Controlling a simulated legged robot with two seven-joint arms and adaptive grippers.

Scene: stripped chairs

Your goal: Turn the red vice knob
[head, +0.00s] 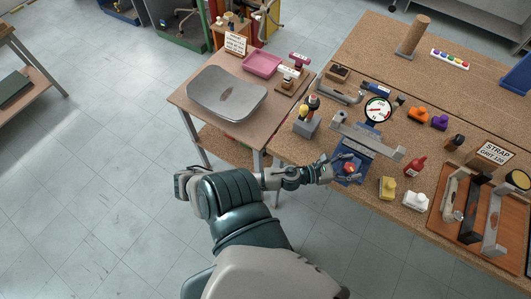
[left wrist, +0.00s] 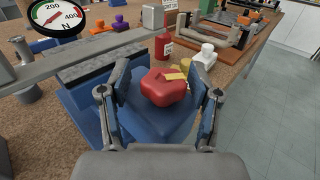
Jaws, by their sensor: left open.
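The red vice knob (left wrist: 163,87) has a lobed shape with a yellow mark on its top. It sits at the front of the blue vice (left wrist: 80,108); in the head view the knob (head: 349,168) shows small at the bench's front edge. My left gripper (head: 338,170) reaches it from the left. In the left wrist view the open fingers of my left gripper (left wrist: 159,92) stand on either side of the knob, with a visible gap at each side. My right gripper is not in view.
A grey bar lies across the vice, beside a round force dial (head: 377,109). A holder with tools (head: 306,123) stands left. Open floor lies in front of the bench.

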